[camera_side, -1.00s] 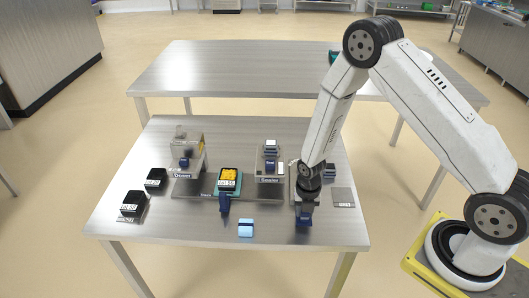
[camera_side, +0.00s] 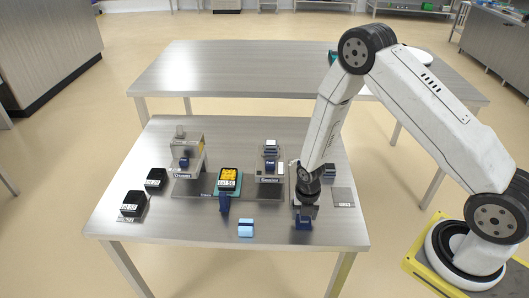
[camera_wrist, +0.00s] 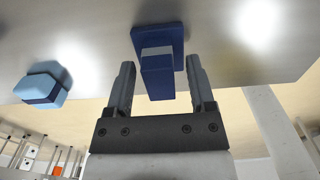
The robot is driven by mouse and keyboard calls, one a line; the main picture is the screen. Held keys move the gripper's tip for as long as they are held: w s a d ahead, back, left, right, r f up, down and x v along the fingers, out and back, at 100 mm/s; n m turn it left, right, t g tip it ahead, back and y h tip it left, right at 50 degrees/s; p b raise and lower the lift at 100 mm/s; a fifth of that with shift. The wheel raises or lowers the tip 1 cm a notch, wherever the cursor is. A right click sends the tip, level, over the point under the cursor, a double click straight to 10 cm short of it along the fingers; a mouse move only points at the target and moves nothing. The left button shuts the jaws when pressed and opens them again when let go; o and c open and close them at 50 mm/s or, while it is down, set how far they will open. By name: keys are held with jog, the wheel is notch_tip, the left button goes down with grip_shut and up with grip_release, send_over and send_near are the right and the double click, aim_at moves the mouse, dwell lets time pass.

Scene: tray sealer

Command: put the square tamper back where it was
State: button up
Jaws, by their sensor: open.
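The square tamper is a dark blue piece with a flat square plate and a block-shaped handle with a grey face. It stands near the table's front right in the side view (camera_side: 304,223). In the wrist view the tamper (camera_wrist: 158,80) lies between and beyond my fingertips. My gripper (camera_wrist: 161,66) is open, with a finger on either side of the handle and a gap to each. In the side view my gripper (camera_side: 306,208) is just above and behind the tamper.
A light blue block (camera_side: 246,228) lies left of the tamper. A tray with yellow contents (camera_side: 228,178) sits mid-table between the doser (camera_side: 187,155) and another labelled station (camera_side: 270,168). Black boxes (camera_side: 133,203) stand at left. A grey plate (camera_side: 343,197) lies at right.

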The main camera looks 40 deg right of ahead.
jog(key=shift+r, duration=0.2)
notch_tip(320, 180, up, 12)
dwell(0.9)
dwell(0.7)
jog(key=s+a+r+m+t, duration=0.1)
jog(key=s+r+m, duration=0.3)
jog(key=m, duration=0.9)
jog(key=s+r+m+t, duration=0.1)
jog(key=s+r+m, duration=0.3)
jog(key=m, duration=1)
notch_tip(320, 180, up, 4)
jog(key=shift+s+a+f+t, duration=0.25)
jog(key=shift+s+a+t, duration=0.05)
jog(key=shift+a, duration=0.1)
